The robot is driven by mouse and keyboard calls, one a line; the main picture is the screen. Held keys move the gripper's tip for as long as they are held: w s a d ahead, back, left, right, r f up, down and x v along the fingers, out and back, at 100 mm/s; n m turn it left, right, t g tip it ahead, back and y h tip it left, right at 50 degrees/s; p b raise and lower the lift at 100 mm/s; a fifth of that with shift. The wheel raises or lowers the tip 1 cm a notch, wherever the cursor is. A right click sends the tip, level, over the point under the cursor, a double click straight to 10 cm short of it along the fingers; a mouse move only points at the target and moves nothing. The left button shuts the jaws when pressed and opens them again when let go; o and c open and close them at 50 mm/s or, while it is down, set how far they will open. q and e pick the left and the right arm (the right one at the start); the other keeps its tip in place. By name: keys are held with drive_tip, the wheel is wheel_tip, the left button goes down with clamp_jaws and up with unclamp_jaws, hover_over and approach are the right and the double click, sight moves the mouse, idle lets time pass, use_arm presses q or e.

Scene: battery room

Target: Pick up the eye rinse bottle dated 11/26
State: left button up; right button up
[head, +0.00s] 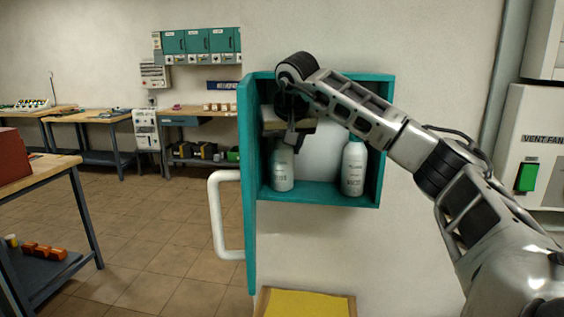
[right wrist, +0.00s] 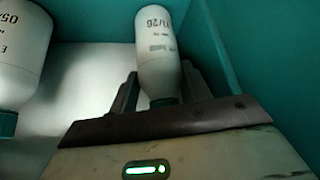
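The eye rinse bottle dated 11/26 (right wrist: 157,45) is white, with "11/26" readable in the right wrist view. It matches the left bottle (head: 282,170) in the head view, standing upright on the cabinet floor by the left wall. My right gripper (head: 288,140) reaches down over its top. In the right wrist view the fingers (right wrist: 158,85) are apart, one on each side of the cap and neck. I see no clear grip. A second white bottle (head: 353,168), marked "05/" in the wrist view (right wrist: 20,55), stands at the right. My left gripper is out of view.
The teal wall cabinet (head: 318,194) has its door (head: 250,200) open at the left, with a white handle (head: 222,215). Its walls are close around my right gripper. A yellow-topped surface (head: 305,303) lies below. Workbenches stand at the left.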

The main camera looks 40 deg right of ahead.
drive_tip(key=shift+c, duration=1)
drive_tip(key=shift+r, duration=0.1)
